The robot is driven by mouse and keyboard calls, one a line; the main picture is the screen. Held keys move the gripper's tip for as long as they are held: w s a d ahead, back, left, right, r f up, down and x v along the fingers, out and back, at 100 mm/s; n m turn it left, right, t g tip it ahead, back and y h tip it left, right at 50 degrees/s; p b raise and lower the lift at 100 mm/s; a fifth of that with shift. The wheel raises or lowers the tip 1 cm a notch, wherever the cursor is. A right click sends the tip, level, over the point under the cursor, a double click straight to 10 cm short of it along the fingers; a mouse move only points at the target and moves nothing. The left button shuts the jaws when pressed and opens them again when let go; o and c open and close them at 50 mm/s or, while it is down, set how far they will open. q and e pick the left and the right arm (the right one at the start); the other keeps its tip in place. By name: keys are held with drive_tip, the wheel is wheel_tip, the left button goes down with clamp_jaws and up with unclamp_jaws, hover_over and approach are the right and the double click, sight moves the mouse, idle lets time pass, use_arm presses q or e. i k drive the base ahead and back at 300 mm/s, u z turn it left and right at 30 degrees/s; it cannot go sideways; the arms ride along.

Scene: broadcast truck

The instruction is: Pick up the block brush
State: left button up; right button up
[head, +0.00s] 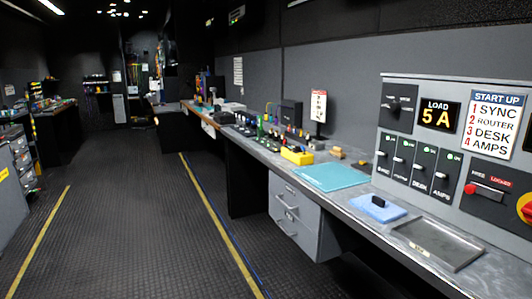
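I cannot tell for certain which object is the block brush. Two small tan, block-like objects lie on the long grey counter (345,204) behind the teal mat (331,177): one tan block (337,152) and another, darker tan block (362,164) to its right. A small black block (378,201) sits on a folded blue cloth (367,211) nearer the front. Bristles are too small to make out on any of them. Neither of my grippers shows in the head view.
A grey metal tray (440,242) lies right of the cloth, below the switch panel (437,118). A yellow box (297,156) and several small items stand farther along the counter. A drawer unit (291,217) is below it. The aisle floor (125,230) is clear.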

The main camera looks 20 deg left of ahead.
sight(337, 152)
drive_tip(key=z, duration=0.1)
drive_tip(key=k, duration=0.35)
drive_tip(key=u, duration=1.3)
drive_tip(key=i, duration=1.55)
